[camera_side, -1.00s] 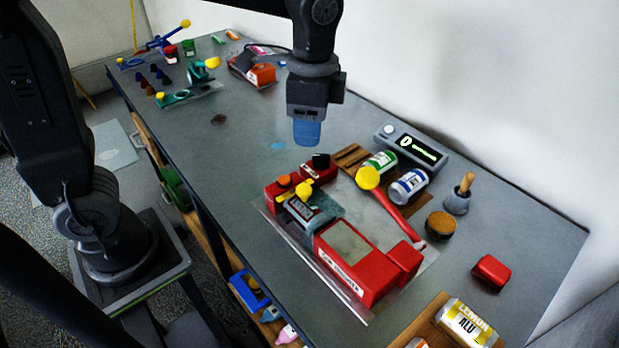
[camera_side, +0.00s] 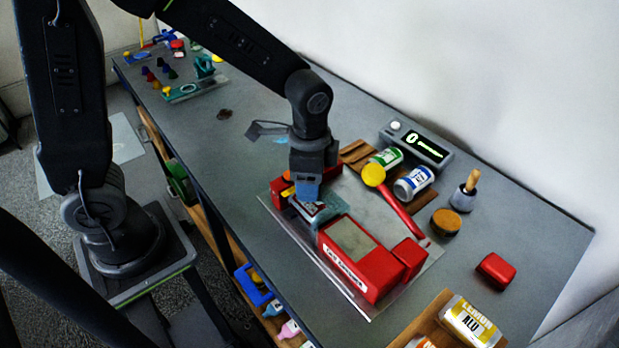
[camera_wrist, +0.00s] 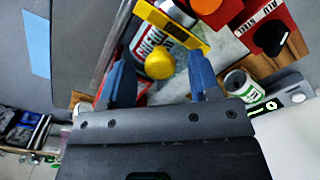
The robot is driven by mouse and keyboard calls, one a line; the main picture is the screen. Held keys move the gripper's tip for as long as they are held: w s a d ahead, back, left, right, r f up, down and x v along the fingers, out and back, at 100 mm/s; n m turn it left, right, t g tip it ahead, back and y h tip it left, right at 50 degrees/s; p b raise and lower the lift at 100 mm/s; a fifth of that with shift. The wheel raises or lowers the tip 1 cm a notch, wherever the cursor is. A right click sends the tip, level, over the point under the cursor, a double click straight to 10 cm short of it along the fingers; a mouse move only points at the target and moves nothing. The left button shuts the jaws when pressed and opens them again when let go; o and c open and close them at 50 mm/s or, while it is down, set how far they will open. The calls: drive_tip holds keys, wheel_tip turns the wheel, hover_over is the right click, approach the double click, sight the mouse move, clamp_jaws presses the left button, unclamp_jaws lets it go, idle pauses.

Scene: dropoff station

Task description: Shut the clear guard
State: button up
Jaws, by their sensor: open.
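The red can crusher (camera_side: 362,268) stands on a clear base plate at the table's middle. Its clear guard (camera_side: 327,208) shows as a pale, greenish see-through part at the crusher's far-left end, partly hidden by my gripper (camera_side: 306,192). How far it stands open is hard to tell. In the wrist view, a round yellow knob (camera_wrist: 160,63) lies between the two blue fingers of my gripper (camera_wrist: 160,72), with space on both sides. A labelled can (camera_wrist: 148,38) shows behind the knob, and a yellow bar (camera_wrist: 172,24) lies beyond.
A red lever with a yellow ball (camera_side: 373,175) rises right of my gripper. Green (camera_side: 387,158) and blue (camera_side: 414,183) cans lie on a wooden rack, with a lit display (camera_side: 417,146) behind. A plunger (camera_side: 465,192) and a red block (camera_side: 496,270) stand farther right.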

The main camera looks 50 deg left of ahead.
drive_tip(key=shift+f, duration=0.2)
clamp_jaws()
idle(0.5)
